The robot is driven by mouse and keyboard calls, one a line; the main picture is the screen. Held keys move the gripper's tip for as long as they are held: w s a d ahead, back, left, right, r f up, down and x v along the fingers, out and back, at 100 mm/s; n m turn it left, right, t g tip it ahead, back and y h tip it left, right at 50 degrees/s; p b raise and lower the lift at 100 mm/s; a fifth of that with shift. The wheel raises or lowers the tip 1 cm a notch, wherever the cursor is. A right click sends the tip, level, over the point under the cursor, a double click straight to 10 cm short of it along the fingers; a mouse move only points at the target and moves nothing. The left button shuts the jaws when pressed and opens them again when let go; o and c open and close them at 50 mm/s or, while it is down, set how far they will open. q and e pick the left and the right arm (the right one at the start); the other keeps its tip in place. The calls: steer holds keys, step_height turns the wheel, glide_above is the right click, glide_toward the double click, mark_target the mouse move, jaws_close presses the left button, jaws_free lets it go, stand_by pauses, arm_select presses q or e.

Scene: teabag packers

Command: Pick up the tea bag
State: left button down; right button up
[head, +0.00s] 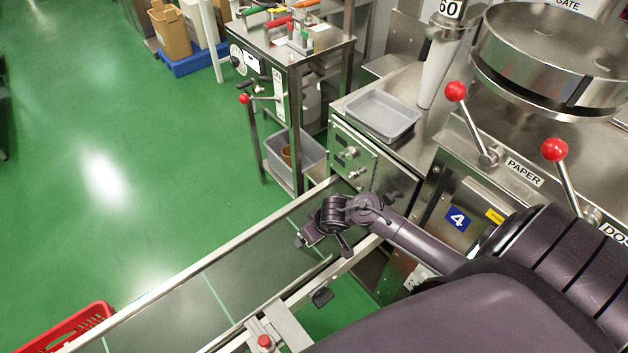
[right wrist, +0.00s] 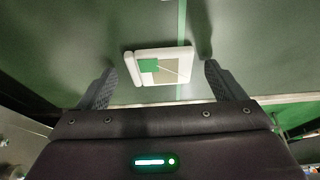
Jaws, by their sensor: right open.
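The tea bag (right wrist: 172,68) is a small flat packet, whitish and beige with a green patch, lying on the dark belt in the right wrist view. A green line on the belt passes behind it. My right gripper (right wrist: 161,76) is open, with one finger on each side of the tea bag and a gap to both. In the head view my right gripper (head: 326,243) hangs over the far end of the conveyor belt (head: 180,312). I cannot make out the tea bag there. My left gripper is not in view.
A metal rail edges the belt. A machine with red-knobbed levers (head: 554,150) and a grey tray (head: 382,115) stand right and behind. A steel cart (head: 290,50) stands beyond the belt. A red crate (head: 70,328) is at lower left. Green floor is open at left.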

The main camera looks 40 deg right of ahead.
steer(key=c, duration=1.1)
steer(key=shift+r, duration=0.1)
steer(key=shift+c, duration=0.2)
